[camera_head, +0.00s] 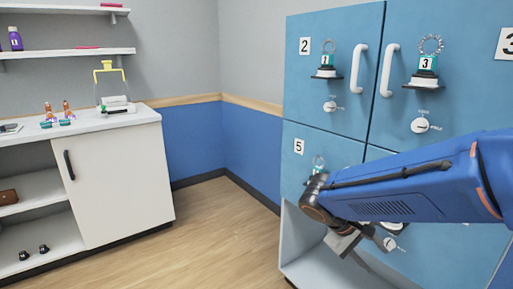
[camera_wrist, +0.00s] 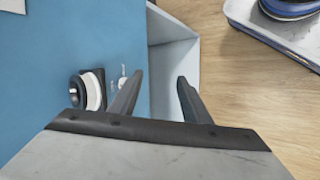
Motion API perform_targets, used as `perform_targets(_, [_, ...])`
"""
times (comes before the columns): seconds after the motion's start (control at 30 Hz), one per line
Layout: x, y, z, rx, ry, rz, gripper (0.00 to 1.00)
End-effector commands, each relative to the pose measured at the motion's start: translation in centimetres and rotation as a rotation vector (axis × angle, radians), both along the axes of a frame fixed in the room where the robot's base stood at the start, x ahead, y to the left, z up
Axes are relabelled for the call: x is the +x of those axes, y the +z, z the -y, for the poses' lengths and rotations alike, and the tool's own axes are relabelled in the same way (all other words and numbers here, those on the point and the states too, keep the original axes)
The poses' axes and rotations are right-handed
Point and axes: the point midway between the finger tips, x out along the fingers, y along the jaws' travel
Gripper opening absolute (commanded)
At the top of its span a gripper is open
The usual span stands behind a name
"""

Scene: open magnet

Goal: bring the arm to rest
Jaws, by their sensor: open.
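My blue arm reaches in from the right of the head view, in front of the blue lockers (camera_head: 330,100). My gripper (camera_head: 375,248) points down there, beside the lower lockers and near an open compartment (camera_head: 300,240). In the wrist view my gripper (camera_wrist: 158,92) shows two dark fingers set wide apart, with nothing between them. Behind the fingers are a pale open compartment (camera_wrist: 176,62) and the blue locker front (camera_wrist: 70,50). A round black-and-white knob (camera_wrist: 88,92) on that front sits left of the left finger.
Lockers 2 and 3 carry white handles (camera_head: 359,68) and small magnet stands (camera_head: 327,60). A white cabinet (camera_head: 120,170) with a yellow-handled device (camera_head: 112,88) stands at left. Wooden floor (camera_head: 220,235) between is clear. In the wrist view my base shows at top right.

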Motion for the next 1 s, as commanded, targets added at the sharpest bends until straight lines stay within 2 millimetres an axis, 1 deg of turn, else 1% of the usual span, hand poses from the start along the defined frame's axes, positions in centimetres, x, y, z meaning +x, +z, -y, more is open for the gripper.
perform_targets(0.03, [-1.2,0.1,0.5,0.046,-0.021,0.012,0.43])
perform_targets(0.2, [-4.7,0.2,1.1,0.201,-0.074,0.051,0.43])
perform_targets(0.37, [-7.5,0.3,1.1,0.342,-0.115,0.107,0.43])
perform_targets(0.5, [-9.7,0.4,0.7,0.46,-0.142,0.174,0.43])
perform_targets(0.7, [-12.2,1.0,-0.3,0.613,-0.169,0.29,0.43])
perform_targets(0.8, [-13.1,1.3,-0.8,0.675,-0.178,0.348,0.43])
perform_targets(1.0, [-14.0,1.7,-1.5,0.747,-0.183,0.426,0.43])
